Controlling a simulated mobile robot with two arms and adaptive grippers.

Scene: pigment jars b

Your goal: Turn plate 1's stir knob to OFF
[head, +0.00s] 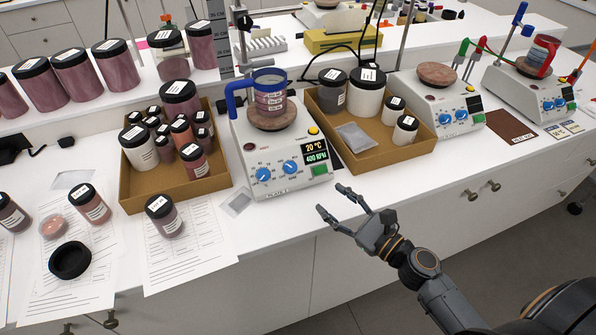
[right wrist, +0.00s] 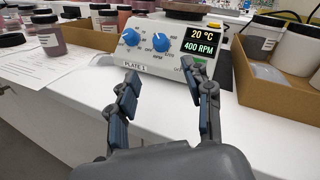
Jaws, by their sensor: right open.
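Plate 1 (head: 280,185) is a white stirrer hotplate with two blue front knobs. Its display (right wrist: 197,42) reads 20 °C and 400 RPM. The stir knob (right wrist: 161,42), the right one with RPM marked below it, also shows in the head view (head: 290,166). The left knob (right wrist: 131,37) is beside it. A beaker (head: 269,102) of mauve contents stands on the round top, held by a blue clamp. My right gripper (head: 330,198) is open and empty, in front of the plate's lower right, apart from the knobs. In the wrist view its fingers (right wrist: 165,75) spread below the stir knob. My left gripper is not in view.
Cardboard trays with jars stand left (head: 178,197) and right (head: 378,158) of plate 1. A green switch (head: 320,169) sits right of the stir knob. A small packet (head: 237,202) lies by the plate's left front. Two more hotplates stand farther right. The bench front before plate 1 is clear.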

